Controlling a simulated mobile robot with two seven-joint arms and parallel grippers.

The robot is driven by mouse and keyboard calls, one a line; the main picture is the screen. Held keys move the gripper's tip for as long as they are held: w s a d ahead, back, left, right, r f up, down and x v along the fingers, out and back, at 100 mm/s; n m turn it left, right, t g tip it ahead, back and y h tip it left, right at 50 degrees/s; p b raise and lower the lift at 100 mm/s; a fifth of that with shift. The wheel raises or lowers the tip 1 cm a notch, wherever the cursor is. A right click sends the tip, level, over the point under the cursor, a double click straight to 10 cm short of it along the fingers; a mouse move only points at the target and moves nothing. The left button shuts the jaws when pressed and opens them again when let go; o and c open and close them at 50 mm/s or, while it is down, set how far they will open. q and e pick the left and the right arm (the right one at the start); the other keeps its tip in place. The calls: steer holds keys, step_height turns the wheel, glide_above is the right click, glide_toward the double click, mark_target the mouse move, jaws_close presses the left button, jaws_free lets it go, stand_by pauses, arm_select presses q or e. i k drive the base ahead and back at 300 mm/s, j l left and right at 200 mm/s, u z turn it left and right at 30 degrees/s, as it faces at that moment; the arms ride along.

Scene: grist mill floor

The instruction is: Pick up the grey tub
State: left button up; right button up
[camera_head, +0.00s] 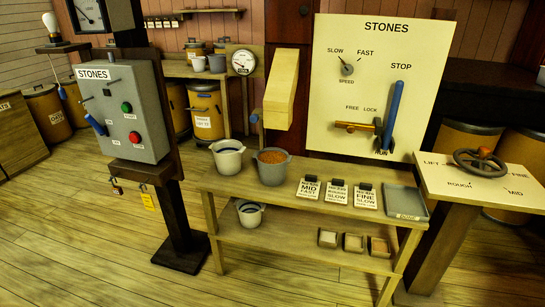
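A grey tub (273,174) stands upright on the top of the wooden bench, filled near its rim with reddish-brown grain. A paler, whitish tub (228,161) with a dark inside stands just to its left. Another pale tub (249,218) sits on the bench's lower shelf. Neither of my grippers shows in the head view, and nothing is holding the grey tub.
The wooden bench (310,249) also bears label cards (337,192) and a grey tray (405,202). A chute (281,90) hangs above the grey tub. A STONES control box (125,111) stands left, a lever panel (385,60) behind, a handwheel table (490,187) right. Front floor is clear.

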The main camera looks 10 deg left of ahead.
mark_target(272, 162)
steer(key=i+j+z, duration=0.15)
steer(key=z, duration=0.15)
steer(key=i+j+z, duration=0.1)
steer(key=j+z, duration=0.25)
steer(key=i+j+z, duration=0.1)
steer(key=j+z, duration=0.2)
